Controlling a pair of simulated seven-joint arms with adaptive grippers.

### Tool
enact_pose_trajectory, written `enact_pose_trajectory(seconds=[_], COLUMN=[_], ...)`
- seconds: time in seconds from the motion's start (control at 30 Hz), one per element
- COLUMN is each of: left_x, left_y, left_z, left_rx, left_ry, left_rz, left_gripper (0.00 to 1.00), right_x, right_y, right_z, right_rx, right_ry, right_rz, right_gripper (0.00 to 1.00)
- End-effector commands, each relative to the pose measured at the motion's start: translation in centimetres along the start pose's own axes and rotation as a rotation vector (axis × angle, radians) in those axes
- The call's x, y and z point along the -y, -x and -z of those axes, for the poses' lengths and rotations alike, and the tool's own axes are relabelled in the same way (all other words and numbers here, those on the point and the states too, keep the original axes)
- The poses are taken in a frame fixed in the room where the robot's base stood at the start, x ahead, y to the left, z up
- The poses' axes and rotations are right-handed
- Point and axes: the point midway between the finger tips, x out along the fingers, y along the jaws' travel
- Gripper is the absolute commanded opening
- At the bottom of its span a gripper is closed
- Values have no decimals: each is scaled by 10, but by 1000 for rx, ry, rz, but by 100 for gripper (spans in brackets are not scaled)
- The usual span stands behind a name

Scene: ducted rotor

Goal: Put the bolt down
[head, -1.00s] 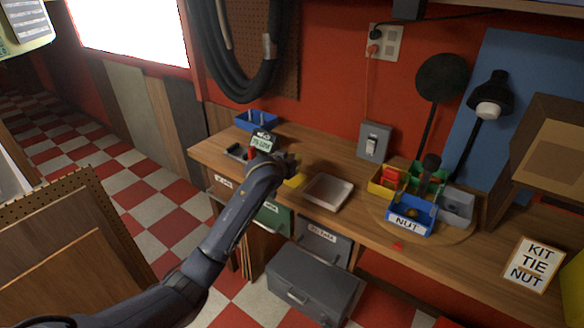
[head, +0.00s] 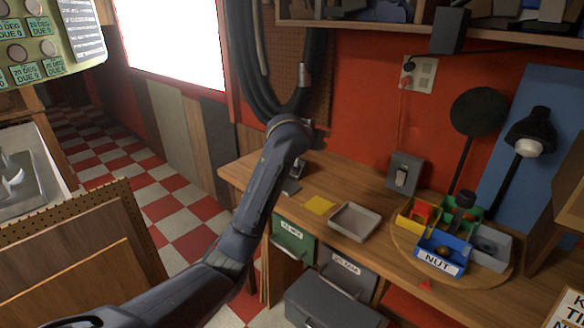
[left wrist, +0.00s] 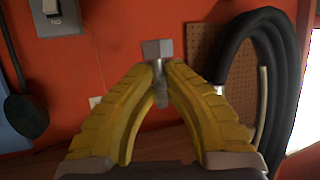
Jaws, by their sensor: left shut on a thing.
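My left gripper (left wrist: 160,72) has yellow fingers, shut on a grey metal bolt (left wrist: 157,49). In the left wrist view the bolt's blocky head stands above the fingertips and its shank runs down between them. In the head view the arm rises over the left end of the wooden bench; its wrist hides the fingers and the bolt. A shallow grey tray (head: 371,236) and a yellow pad (head: 319,205) lie on the bench to the right of the arm. My right gripper is in neither current view.
A round board with a blue NUT bin (head: 440,262), a yellow bin (head: 408,221) and other bins is at right. A black hose (left wrist: 238,62) hangs against the pegboard (left wrist: 204,42). A switch box (head: 404,174) is on the red wall.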

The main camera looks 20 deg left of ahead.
Motion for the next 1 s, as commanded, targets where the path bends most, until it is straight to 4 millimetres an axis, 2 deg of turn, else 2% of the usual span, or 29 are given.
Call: enact_pose_trajectory(seconds=[0.03, 0.4, 0.6, 0.73, 0.9, 1.0], left_x=[16, 158, 219, 234, 228, 226], left_y=[1, -31, -43, -53, -60, -65], left_z=[8, 27, 28, 22, 22, 11], left_rx=[-2, 2, 2, 1, -1, 2], left_ry=[4, 26, 22, 13, -4, -7], left_rz=[20, 70, 56, 31, -8, -16], left_gripper=[0, 0, 0, 0, 0, 0], right_x=[0, 0, 0, 0, 0, 0], right_y=[0, 0, 0, 0, 0, 0], right_z=[0, 0, 0, 0, 0, 0], right_rx=[0, 0, 0, 0, 0, 0], right_ry=[0, 0, 0, 0, 0, 0], right_rz=[0, 0, 0, 0, 0, 0], right_gripper=[44, 44, 44, 44, 44, 44])
